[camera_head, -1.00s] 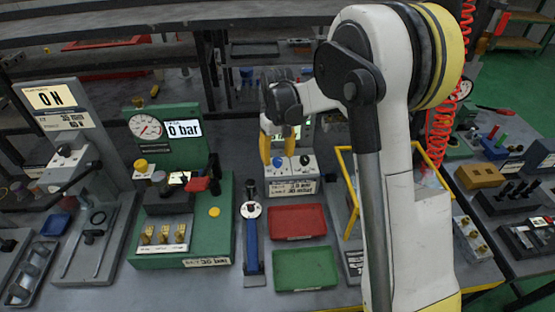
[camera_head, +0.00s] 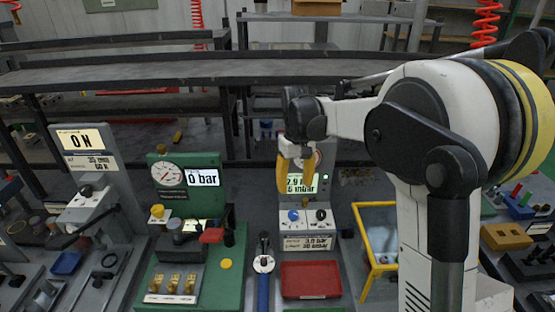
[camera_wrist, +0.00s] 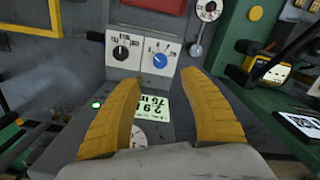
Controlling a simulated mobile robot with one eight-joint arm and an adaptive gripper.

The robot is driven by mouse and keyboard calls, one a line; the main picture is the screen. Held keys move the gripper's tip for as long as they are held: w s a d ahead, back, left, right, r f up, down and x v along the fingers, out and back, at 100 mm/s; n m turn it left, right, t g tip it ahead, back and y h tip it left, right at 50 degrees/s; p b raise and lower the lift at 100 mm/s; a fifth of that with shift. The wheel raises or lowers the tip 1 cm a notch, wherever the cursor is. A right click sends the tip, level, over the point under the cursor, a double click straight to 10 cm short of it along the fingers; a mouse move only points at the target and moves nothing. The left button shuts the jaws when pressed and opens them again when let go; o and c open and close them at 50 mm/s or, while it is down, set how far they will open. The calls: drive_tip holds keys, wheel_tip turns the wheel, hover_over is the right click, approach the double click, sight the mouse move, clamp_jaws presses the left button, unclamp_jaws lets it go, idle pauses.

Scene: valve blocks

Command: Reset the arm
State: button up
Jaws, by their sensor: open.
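My gripper (camera_head: 295,178) has yellow fingers and hangs from my raised white arm, in front of the panel with the green-lit display (camera_head: 301,184). In the wrist view the two yellow fingers (camera_wrist: 165,95) stand apart with nothing between their tips. Beyond them is a grey control box (camera_wrist: 141,50) with a blue knob (camera_wrist: 160,60) and a black knob (camera_wrist: 121,53). The fingers partly hide the lit display. My gripper appears apart from the box.
A green valve block (camera_head: 207,291) with a gauge and "0 bar" display stands left. A red tray (camera_head: 311,280) and blue-handled tool (camera_head: 263,290) lie on the bench. A yellow-framed bin (camera_head: 365,250) stands right. A dark shelf (camera_head: 150,72) runs behind.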

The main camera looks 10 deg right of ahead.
drive_tip(key=s+r+m+t, duration=0.1)
drive_tip(key=s+r+t, duration=0.1)
drive_tip(key=s+r, duration=0.3)
drive_tip(key=s+r+t, duration=0.1)
drive_tip(key=s+r, duration=0.2)
drive_tip(key=s, duration=0.5)
drive_tip(key=s+f+m+t, duration=0.1)
drive_tip(key=s+f+t, duration=0.2)
drive_tip(key=s, duration=1)
drive_tip(key=shift+t, duration=0.6)
